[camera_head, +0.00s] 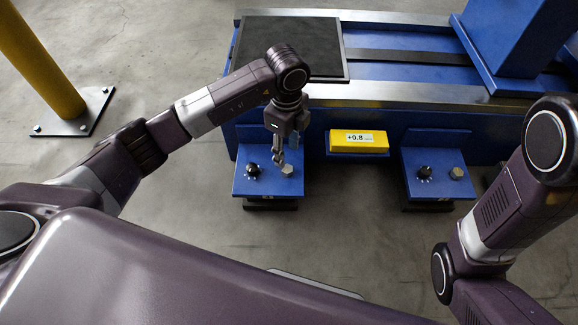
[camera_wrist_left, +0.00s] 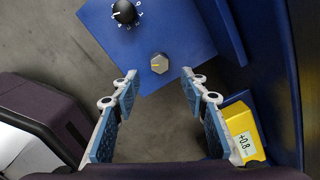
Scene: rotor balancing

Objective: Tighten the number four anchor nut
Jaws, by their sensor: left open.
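A hex nut (camera_head: 287,169) stands on the left blue anchor foot (camera_head: 253,186), right of a black dial. In the left wrist view this nut (camera_wrist_left: 159,63) is grey with a yellow mark on top, just beyond the fingertips. My left gripper (camera_head: 279,158) points down over that foot. It is open and empty, with the nut roughly centred between its fingers (camera_wrist_left: 158,78) but apart from them. A second nut (camera_head: 456,173) sits on the right blue foot (camera_head: 437,190). The foot numbers are too small to read. My right gripper is out of view.
A yellow display (camera_head: 358,141) reading +0.8 sits between the feet on the blue machine base (camera_head: 400,92). Each foot has a black dial, the left one (camera_head: 252,170) close to my gripper. A yellow post (camera_head: 38,55) stands at far left. Floor between the feet is clear.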

